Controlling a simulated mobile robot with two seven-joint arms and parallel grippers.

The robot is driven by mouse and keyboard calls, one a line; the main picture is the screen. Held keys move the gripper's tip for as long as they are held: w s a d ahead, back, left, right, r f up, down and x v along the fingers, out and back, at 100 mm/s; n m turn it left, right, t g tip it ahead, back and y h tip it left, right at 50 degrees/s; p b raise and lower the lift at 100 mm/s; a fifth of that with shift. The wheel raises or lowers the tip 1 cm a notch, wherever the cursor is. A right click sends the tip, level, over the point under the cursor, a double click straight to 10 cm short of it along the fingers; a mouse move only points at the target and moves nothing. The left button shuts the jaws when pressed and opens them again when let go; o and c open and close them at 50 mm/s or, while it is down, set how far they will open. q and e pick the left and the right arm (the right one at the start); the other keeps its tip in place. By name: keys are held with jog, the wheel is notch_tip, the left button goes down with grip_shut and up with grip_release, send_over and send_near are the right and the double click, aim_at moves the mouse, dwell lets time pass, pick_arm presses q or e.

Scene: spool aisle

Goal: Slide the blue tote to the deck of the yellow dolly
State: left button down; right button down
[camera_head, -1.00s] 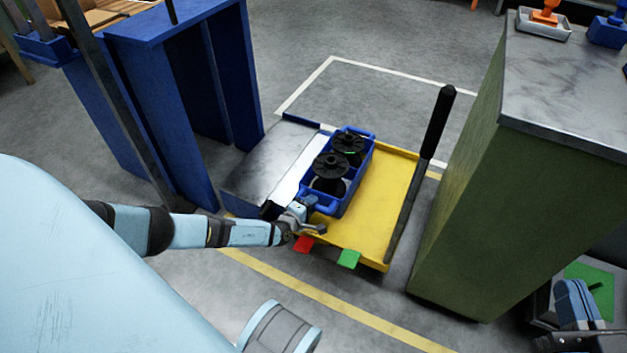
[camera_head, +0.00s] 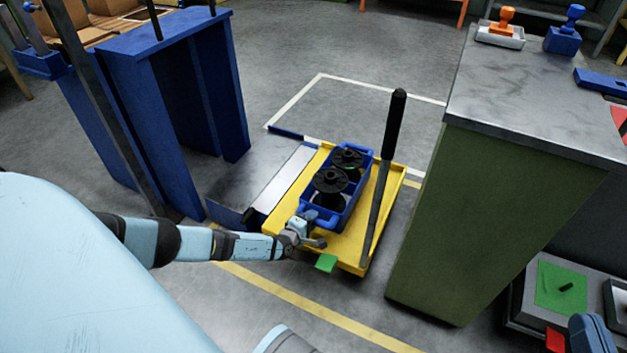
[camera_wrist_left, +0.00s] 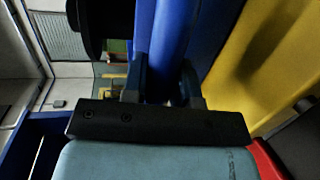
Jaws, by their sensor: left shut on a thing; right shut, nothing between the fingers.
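The blue tote (camera_head: 345,216), holding two black spools (camera_head: 331,180), is over the deck of the yellow dolly (camera_head: 352,252). Yellow deck shows on both its left and right sides. It looks upright; its underside is hidden. My left gripper (camera_head: 314,232) is shut on the tote's near end handle. In the left wrist view the blue handle (camera_wrist_left: 168,45) passes between the fingers, with yellow deck (camera_wrist_left: 262,60) to the right. My right gripper (camera_head: 590,336) shows partly at the bottom right corner, shut and away from the tote; its fingertips are not clear.
A sloped metal-topped ramp (camera_head: 282,185) adjoins the dolly's left side. The black dolly handle (camera_head: 385,170) rises at the right, close to a green cabinet (camera_head: 470,220). A blue rack (camera_head: 140,90) stands at the left. Open floor lies beyond the dolly.

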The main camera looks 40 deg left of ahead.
pick_arm(q)
jog(key=shift+w+d, duration=0.1)
jog(key=shift+d, duration=0.15)
pick_arm(e)
jog(key=shift+d, duration=0.35)
pick_arm(q)
jog(key=c, duration=0.8)
grip_release()
